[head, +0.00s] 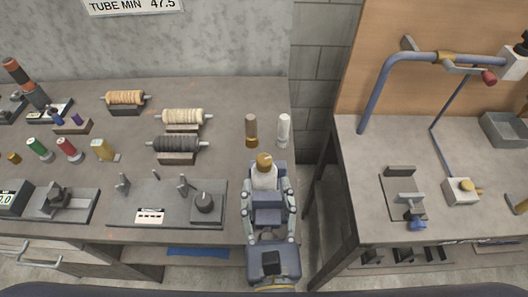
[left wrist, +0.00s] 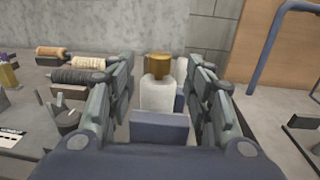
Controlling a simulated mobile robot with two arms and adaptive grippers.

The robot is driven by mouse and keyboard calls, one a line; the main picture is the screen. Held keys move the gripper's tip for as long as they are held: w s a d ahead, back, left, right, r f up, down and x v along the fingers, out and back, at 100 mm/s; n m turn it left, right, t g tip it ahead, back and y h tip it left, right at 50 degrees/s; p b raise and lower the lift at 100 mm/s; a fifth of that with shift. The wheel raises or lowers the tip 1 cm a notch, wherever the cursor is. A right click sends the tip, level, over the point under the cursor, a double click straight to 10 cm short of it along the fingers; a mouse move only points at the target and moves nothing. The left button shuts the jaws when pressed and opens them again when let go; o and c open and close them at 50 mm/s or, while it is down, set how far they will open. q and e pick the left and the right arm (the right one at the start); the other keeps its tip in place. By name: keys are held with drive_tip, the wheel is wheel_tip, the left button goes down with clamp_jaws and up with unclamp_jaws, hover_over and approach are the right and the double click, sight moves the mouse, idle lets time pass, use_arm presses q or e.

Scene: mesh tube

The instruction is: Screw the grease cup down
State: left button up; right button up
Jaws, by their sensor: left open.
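My left gripper (head: 266,182) is open at the right front of the left bench, fingers pointing away from me. A white cylinder (head: 264,178) with a brass-coloured cap (head: 264,160) stands upright between its fingers. The left wrist view shows the cylinder (left wrist: 157,95) and its cap (left wrist: 158,65) between the two fingers (left wrist: 160,85), with gaps at the sides. The cylinder's lower part is hidden by the gripper. A pale block with a brass-coloured knob (head: 463,188) sits on the right bench. I cannot tell for sure which is the grease cup. My right gripper is out of view.
A brown cylinder (head: 251,130) and a white one (head: 284,131) stand just behind. Several spools (head: 178,143) sit farther back. A gap separates the left bench from the right bench (head: 365,205).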

sight(265, 167)
use_arm(q)
drive_tip(key=w, duration=0.2)
drive_tip(key=w+p, duration=0.1)
drive_tip(key=w, duration=0.2)
drive_tip(key=shift+w+a+r, duration=0.15)
drive_tip(key=shift+w+a, duration=0.05)
drive_tip(key=w+p, duration=0.1)
drive_tip(key=w, duration=0.1)
drive_tip(key=shift+w+a, duration=0.1)
drive_tip(key=shift+w, duration=0.2)
drive_tip(key=shift+f, duration=0.2)
drive_tip(key=shift+w, duration=0.1)
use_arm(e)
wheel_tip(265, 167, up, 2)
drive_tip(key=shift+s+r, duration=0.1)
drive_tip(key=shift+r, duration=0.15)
use_arm(q)
drive_tip(key=shift+c, duration=0.2)
drive_tip(key=c, duration=0.9)
drive_tip(key=shift+c, duration=0.7)
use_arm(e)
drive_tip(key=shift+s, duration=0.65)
